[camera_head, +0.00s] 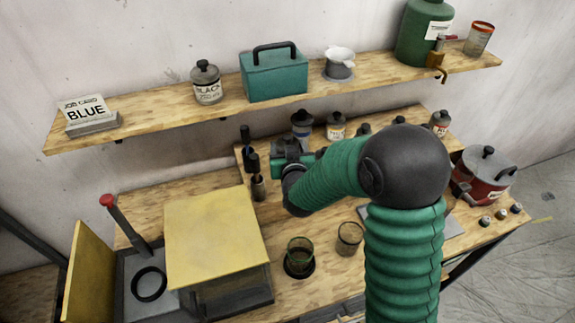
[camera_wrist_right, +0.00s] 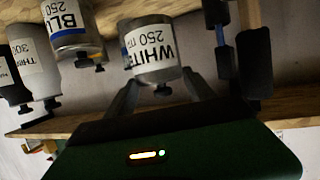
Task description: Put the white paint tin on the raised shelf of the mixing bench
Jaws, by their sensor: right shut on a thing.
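The white paint tin (camera_wrist_right: 150,52), labelled WHITE 250, shows upside down in the right wrist view with its dark lid knob toward my gripper. The two fingers of my right gripper (camera_wrist_right: 162,82) are shut on it from either side. In the head view my right gripper (camera_head: 288,165) is over the back of the bench (camera_head: 205,184), and the tin is hidden behind it and the arm. A long wooden shelf (camera_head: 150,122) runs along the wall above the bench. My left gripper is not in view.
The shelf holds a job card reading BLUE (camera_head: 86,112), a BLACK tin (camera_head: 207,84), a teal toolbox (camera_head: 273,76), a white-topped pot (camera_head: 340,64) and a green canister (camera_head: 422,34). Gaps lie between them. Other tins, including a blue one (camera_wrist_right: 72,30), and dark handles (camera_head: 250,152) flank my gripper.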

